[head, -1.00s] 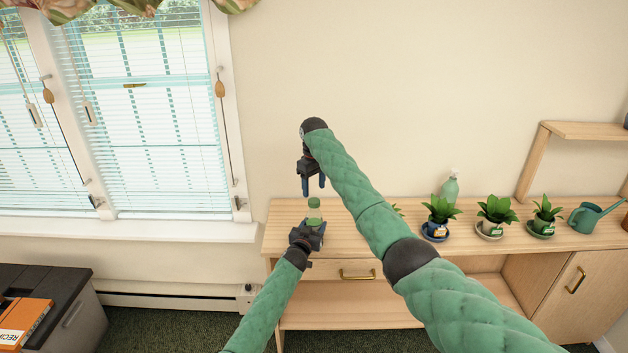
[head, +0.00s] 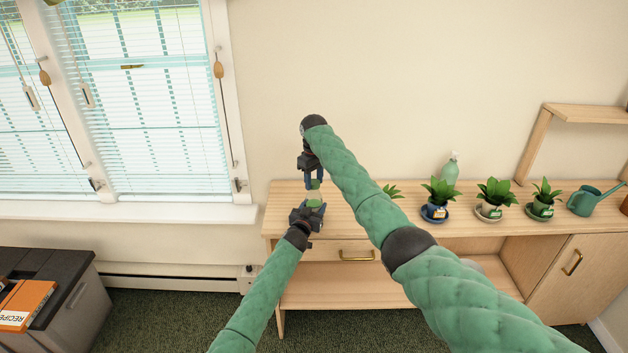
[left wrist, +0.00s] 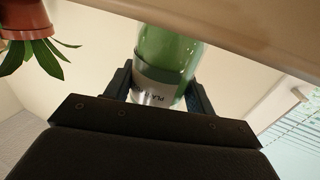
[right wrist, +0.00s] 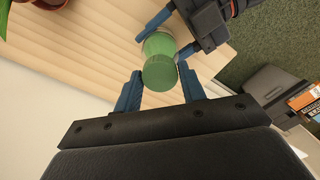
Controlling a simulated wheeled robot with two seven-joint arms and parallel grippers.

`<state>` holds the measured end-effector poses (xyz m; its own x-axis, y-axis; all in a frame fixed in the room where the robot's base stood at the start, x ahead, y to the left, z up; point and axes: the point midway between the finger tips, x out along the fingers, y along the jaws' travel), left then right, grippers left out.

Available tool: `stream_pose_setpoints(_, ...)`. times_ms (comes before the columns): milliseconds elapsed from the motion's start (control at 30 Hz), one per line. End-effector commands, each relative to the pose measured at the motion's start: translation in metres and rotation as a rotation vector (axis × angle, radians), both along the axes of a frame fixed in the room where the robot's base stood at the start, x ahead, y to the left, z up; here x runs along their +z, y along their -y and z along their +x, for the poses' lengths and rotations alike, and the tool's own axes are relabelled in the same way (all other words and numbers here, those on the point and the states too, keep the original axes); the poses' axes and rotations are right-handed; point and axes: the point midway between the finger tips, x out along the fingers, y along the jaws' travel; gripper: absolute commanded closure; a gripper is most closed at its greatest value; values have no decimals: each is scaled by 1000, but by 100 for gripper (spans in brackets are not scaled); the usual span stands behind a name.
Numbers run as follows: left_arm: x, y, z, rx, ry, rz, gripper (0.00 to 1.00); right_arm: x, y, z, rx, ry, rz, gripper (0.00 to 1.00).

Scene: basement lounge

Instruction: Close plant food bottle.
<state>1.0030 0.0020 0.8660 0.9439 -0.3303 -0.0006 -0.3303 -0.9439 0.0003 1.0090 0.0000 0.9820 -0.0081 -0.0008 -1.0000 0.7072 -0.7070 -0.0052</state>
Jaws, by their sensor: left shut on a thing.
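The plant food bottle (left wrist: 170,55) is green with a pale label. My left gripper (head: 307,213) is shut on it and holds it at the front of the cabinet top. It also shows in the right wrist view (right wrist: 158,43). Its round green cap (right wrist: 160,74) is above the bottle; I cannot tell whether the two touch. My right gripper (head: 315,184) points down over the bottle from above. Its fingers stand on either side of the cap, apart, with slight gaps showing in the right wrist view (right wrist: 160,88).
The wooden cabinet (head: 350,227) lies behind the bottle. Several potted plants (head: 494,197), a spray bottle (head: 450,168) and a watering can (head: 592,200) stand along it to the right. A dark unit with an orange book (head: 25,303) is at lower left.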

Motion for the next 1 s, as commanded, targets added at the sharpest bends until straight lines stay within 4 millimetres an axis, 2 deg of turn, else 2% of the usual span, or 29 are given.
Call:
stream_pose_setpoints(400, 0, 0, 0, 0, 0, 0, 100, 0, 0, 0, 0, 0, 0, 89)
stream_pose_setpoints(433, 0, 0, 0, 0, 0, 0, 100, 0, 0, 0, 0, 0, 0, 56)
stream_pose_setpoints(533, 0, 0, 0, 0, 0, 0, 100, 0, 0, 0, 0, 0, 0, 36)
stream_pose_setpoints(833, 0, 0, 0, 0, 0, 0, 100, 1, 0, 0, 0, 0, 0, 36)
stream_pose_setpoints(1000, 0, 0, 0, 0, 0, 0, 100, 14, 0, 1, 0, 3, 1, 36)
